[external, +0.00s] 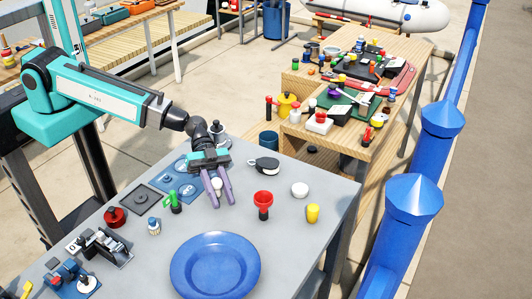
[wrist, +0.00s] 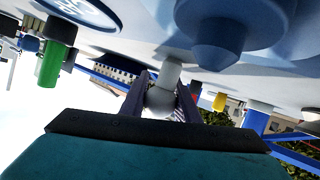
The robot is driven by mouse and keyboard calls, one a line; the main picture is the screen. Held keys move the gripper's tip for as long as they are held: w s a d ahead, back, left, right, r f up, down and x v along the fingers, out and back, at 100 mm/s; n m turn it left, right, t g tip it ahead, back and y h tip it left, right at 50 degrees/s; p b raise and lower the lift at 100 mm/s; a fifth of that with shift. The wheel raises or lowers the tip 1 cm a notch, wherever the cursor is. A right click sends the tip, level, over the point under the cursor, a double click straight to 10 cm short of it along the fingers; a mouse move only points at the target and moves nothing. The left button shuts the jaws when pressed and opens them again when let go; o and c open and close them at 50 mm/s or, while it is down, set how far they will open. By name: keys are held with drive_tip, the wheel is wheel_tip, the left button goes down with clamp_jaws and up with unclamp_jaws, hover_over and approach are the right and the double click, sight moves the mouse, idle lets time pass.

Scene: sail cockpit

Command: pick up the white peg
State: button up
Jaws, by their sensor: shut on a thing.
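The white peg (external: 217,186) stands between the two purple fingers of my gripper (external: 219,200), over the left middle of the grey table. The fingers are shut on it and hide part of it. In the wrist view the white peg (wrist: 165,80) shows its rounded head between the fingers of my gripper (wrist: 164,88), with its shaft running toward the table surface. I cannot tell whether its foot touches the table.
A green peg (external: 175,203) stands left of my gripper, and a red funnel-like piece (external: 263,203) stands to the right. A blue plate (external: 214,268) lies in front.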

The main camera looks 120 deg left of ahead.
drive_tip(key=shift+r, duration=0.15)
wheel_tip(320, 180, up, 10)
drive_tip(key=b, duration=0.3)
idle(0.8)
idle(0.7)
